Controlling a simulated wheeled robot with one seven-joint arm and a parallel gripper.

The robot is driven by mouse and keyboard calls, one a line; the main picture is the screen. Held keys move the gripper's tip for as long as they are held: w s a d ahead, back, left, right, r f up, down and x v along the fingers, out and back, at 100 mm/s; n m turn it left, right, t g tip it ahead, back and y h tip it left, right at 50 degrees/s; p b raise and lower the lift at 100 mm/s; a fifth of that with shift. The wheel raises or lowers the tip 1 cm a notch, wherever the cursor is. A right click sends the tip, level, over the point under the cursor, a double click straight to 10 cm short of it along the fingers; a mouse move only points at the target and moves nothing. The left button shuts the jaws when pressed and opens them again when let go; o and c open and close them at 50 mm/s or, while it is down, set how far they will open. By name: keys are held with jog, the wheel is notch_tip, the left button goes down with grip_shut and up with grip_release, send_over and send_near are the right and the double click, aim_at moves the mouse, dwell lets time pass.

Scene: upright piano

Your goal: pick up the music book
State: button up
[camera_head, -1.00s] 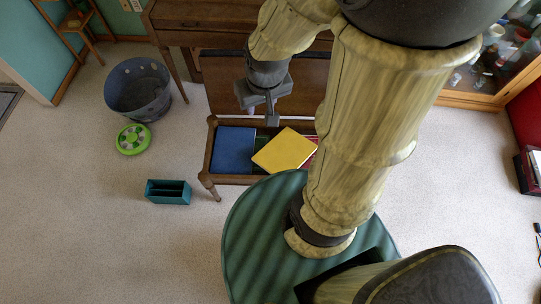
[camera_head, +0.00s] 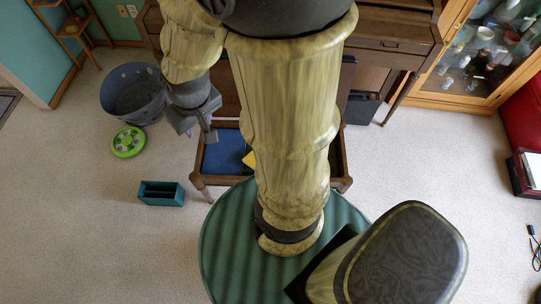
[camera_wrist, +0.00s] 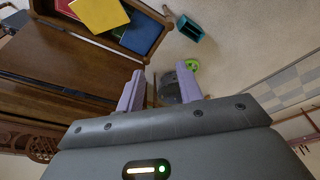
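Several books lie in an open wooden piano bench (camera_head: 197,168); I cannot tell which is the music book. In the head view a blue book (camera_head: 225,150) lies at the bench's left, and only a sliver of a yellow book (camera_head: 249,160) shows beside my arm. The wrist view shows the yellow book (camera_wrist: 100,12), the blue book (camera_wrist: 141,33) and part of a red one (camera_wrist: 68,6). My gripper (camera_head: 208,132) is above the bench's left end, apart from the books. Its two fingers (camera_wrist: 160,92) are spread and empty in the wrist view.
The piano (camera_head: 392,30) stands behind the bench. A grey bin (camera_head: 133,93), a green disc (camera_head: 128,142) and a teal box (camera_head: 161,193) are on the floor at left. A glass cabinet (camera_head: 485,60) stands at right. The carpet at left and right is largely clear.

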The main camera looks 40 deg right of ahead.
jog(key=shift+o, duration=0.4)
notch_tip(320, 180, down, 62)
jog(key=w+d+n+g+h+b, duration=0.1)
jog(key=n+g+h+b, duration=0.2)
jog(key=n+h+b, duration=0.5)
jog(key=d+n+g+h+b, duration=0.1)
jog(key=n+g+h+b, duration=0.3)
jog(key=n+b, duration=2.2)
jog(key=h+b, duration=0.4)
jog(key=b, duration=0.1)
jog(key=shift+w+g+b, duration=0.3)
jog(key=shift+w, duration=0.1)
jog(key=r+b+x, duration=0.1)
jog(key=b+x, duration=0.3)
jog(key=x, duration=0.8)
jog(key=shift+f, duration=0.3)
